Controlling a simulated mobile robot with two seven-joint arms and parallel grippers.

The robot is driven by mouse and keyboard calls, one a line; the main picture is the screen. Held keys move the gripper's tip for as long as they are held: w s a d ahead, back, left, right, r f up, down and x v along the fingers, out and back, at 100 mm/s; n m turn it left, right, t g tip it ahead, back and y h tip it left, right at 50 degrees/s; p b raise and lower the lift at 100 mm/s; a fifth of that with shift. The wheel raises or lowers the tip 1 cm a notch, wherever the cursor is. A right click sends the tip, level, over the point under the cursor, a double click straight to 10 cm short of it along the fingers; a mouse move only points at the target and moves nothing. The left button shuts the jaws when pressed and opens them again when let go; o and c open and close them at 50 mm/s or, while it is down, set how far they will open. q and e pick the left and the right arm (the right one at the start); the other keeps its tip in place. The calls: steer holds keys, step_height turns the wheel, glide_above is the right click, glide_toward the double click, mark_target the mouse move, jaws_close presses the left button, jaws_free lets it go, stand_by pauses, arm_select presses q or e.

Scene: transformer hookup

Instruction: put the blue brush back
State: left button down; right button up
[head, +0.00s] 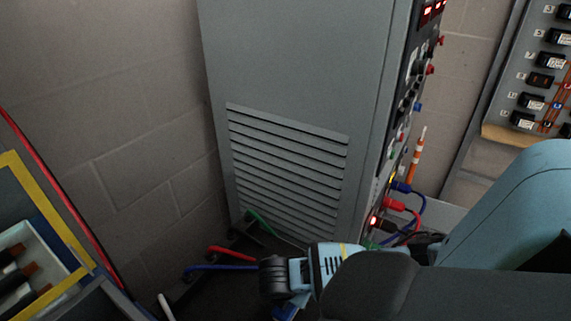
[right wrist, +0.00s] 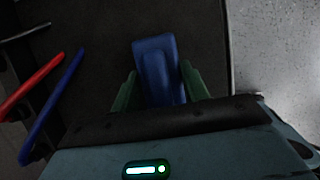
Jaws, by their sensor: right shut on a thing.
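In the right wrist view, the blue brush (right wrist: 157,70) is a blue block-like piece between the two green fingers of my right gripper (right wrist: 160,88), which is shut on it. A dark surface lies behind it; I cannot tell whether the brush touches that surface. In the head view, my right arm comes in from the right and its wrist is low in the middle, in front of the grey cabinet (head: 290,60). The fingertips are hidden there. My left gripper is not in view.
Red (head: 232,252) and blue (head: 222,267) rod-like pieces lie left of my right wrist, with a green one (head: 262,222) behind. Cables (head: 420,205) plug into the cabinet's right face. A yellow-edged case (head: 45,205) stands at left. A switch panel (head: 535,75) is at upper right.

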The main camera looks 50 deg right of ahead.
steer(key=shift+w+a, duration=0.25)
steer(key=shift+w, duration=0.6)
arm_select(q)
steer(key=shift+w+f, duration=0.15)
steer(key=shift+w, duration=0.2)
arm_select(e)
steer(key=shift+f, duration=0.1)
